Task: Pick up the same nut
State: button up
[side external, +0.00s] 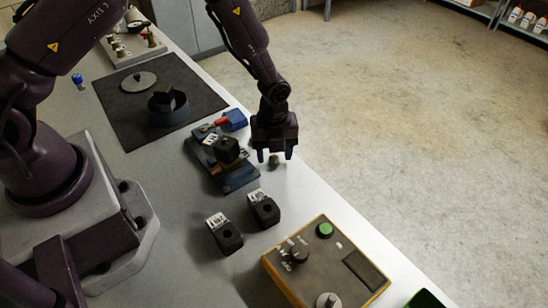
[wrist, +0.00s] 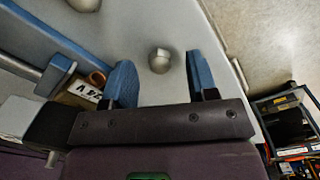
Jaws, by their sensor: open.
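A small grey domed nut (side external: 274,161) lies on the bench near its floor-side edge. It also shows in the wrist view (wrist: 160,61), in the gap between my two blue fingers and close to the level of their tips. My gripper (side external: 275,155) is open and empty, pointing down just over the nut, with one finger on each side. I see clear space between the nut and each finger in the wrist view. How high the fingertips are above the bench is hard to tell.
A blue fixture (side external: 241,183) with a dark block stands just left of my gripper. Two labelled dark blocks (side external: 226,234) (side external: 264,209) and a control box (side external: 325,265) with a green button stand nearer the camera. A dark mat (side external: 125,119) lies farther back. The bench edge is close on the right.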

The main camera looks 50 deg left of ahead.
jog(key=shift+f, duration=0.4)
grip_shut()
jog(key=shift+r, duration=0.1)
